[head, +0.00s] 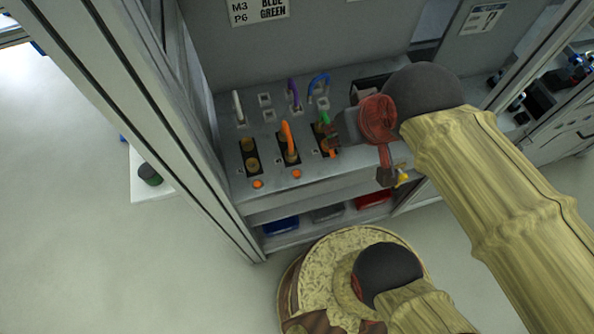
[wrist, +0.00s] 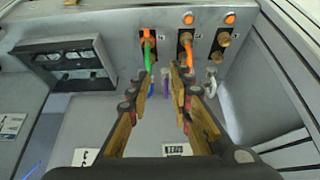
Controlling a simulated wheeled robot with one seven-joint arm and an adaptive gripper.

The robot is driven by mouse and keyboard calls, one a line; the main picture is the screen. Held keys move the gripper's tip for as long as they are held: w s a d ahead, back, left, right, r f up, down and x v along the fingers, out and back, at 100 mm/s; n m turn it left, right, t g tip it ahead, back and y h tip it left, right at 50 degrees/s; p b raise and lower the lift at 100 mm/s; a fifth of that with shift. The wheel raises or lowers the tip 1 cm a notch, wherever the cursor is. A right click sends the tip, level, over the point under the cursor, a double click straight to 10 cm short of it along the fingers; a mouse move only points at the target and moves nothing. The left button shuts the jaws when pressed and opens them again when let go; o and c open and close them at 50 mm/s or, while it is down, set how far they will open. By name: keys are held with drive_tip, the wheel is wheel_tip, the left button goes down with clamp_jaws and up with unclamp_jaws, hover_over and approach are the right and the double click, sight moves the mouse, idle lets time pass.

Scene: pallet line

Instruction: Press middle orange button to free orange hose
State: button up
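The middle orange button (head: 297,174) is on the front of the grey panel, below the orange hose (head: 288,140) in the middle socket. In the wrist view, the button (wrist: 188,18) is at the top, and the orange hose (wrist: 187,45) runs down behind a finger. My gripper (head: 334,132) is over the right socket, near the green hose (head: 325,118). In the wrist view, my gripper (wrist: 165,80) has its fingers apart with nothing held between them. The green hose (wrist: 149,56) passes behind the left fingertip. Contact with the hoses cannot be judged.
Another orange button (head: 257,184) is at left below a hoseless socket. White (head: 238,108), purple (head: 294,94) and blue (head: 318,82) hoses stand in the back row. Red (head: 373,199) and blue (head: 281,226) bins sit below. A metal post (head: 160,130) borders the left.

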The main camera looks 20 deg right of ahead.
clamp_jaws()
idle(1.3)
